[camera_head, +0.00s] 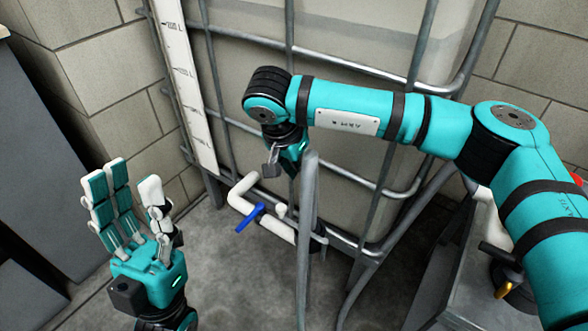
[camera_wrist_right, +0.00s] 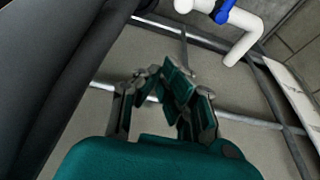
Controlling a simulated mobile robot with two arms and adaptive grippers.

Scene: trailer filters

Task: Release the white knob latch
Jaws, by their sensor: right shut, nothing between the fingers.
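A small white knob (camera_head: 281,211) sits on the white pipe (camera_head: 275,226) at the lower front of the caged tank. A blue valve handle (camera_head: 250,218) is beside it on the pipe. In the right wrist view a white knob (camera_wrist_right: 183,6) shows at the top edge, left of the blue handle (camera_wrist_right: 223,11). My right gripper (camera_wrist_right: 176,84) is shut and empty, apart from the knob. In the head view it is partly hidden behind its wrist, above the pipe. My left gripper (camera_head: 127,190) is open and empty at the lower left, fingers up, away from the pipe.
The metal cage bars (camera_head: 309,235) stand close to the pipe and cross in front of the tank (camera_head: 350,40). A white scale strip (camera_head: 186,85) runs down the tank's left side. Block walls (camera_head: 115,65) stand behind.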

